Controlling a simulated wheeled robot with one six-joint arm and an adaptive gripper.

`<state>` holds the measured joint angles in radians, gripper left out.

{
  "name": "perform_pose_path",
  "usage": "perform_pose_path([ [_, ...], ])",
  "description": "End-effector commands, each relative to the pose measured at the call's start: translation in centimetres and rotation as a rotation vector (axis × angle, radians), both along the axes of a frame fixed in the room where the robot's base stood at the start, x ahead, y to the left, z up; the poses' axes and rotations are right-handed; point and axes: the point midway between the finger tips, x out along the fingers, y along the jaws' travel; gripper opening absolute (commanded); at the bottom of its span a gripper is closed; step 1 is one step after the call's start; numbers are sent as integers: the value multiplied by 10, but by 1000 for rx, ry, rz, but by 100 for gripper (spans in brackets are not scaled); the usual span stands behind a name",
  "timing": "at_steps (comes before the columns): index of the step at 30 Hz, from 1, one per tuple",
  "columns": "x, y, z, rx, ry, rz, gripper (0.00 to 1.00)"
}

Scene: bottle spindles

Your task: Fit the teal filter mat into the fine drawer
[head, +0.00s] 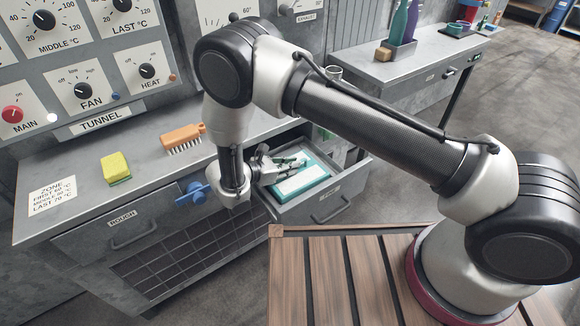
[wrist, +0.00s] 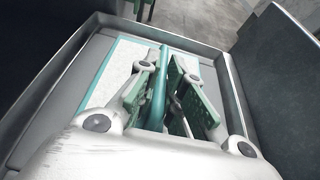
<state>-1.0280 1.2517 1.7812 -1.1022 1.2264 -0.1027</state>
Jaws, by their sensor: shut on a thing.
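The teal filter mat (head: 303,181) has a white middle and a teal border. It lies in or just over the open drawer (head: 345,190) right of the one marked ROUGH. In the wrist view the mat (wrist: 112,70) sits between the drawer walls (wrist: 52,72), with grey floor showing beside it. My gripper (head: 291,163) reaches down over the drawer. In the wrist view my gripper (wrist: 163,85) is shut on a raised teal strip, seemingly the mat's grip. Whether the mat rests flat on the drawer floor I cannot tell.
On the cabinet top are an orange brush (head: 183,138), a yellow sponge (head: 115,167) and a settings card (head: 52,195). A side table (head: 425,58) holds bottles. A slatted wooden deck (head: 330,280) lies in front.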

Motion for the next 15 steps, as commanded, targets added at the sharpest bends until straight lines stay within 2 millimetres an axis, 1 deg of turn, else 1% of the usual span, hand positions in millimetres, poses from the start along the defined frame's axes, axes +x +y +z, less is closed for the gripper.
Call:
perform_pose_path([
  [1,-1,0,-2,3,4,-1,13],
  [4,-1,0,-2,3,3,-1,32],
  [12,-1,0,-1,2,2,-1,32],
  [15,-3,4,1,2,2,0,32],
])
